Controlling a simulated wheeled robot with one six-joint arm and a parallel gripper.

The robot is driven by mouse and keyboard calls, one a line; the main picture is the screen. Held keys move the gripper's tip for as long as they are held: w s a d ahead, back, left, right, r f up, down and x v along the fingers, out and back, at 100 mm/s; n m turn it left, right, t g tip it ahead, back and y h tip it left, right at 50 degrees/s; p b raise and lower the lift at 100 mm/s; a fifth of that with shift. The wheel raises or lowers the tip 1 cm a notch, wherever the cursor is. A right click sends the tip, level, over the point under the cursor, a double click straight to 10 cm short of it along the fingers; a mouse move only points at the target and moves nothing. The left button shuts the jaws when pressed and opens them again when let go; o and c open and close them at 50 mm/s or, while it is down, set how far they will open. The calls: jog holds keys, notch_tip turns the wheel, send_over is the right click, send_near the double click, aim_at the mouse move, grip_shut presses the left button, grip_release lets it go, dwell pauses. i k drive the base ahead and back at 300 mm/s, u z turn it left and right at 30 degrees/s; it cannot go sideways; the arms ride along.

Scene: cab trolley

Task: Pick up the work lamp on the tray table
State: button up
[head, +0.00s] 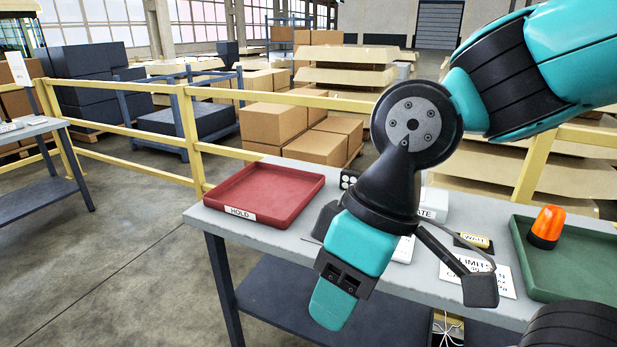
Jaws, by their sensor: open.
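A small black block with round white lenses (349,179), which looks like the work lamp, stands on the grey tray table (290,248) just right of the red tray. Its lower part is partly hidden by my gripper. My gripper (405,256) hangs in front of the table's middle, nearer the camera than the lamp.
A red tray (219,207) labelled HOLD is at left. A green tray (574,287) at right holds an orange beacon (546,226). A yellow railing (187,130) runs behind.

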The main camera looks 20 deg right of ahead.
aim_at(348, 177)
jog(key=u, duration=0.05)
jog(key=i, duration=1.3)
jog(key=z, duration=0.55)
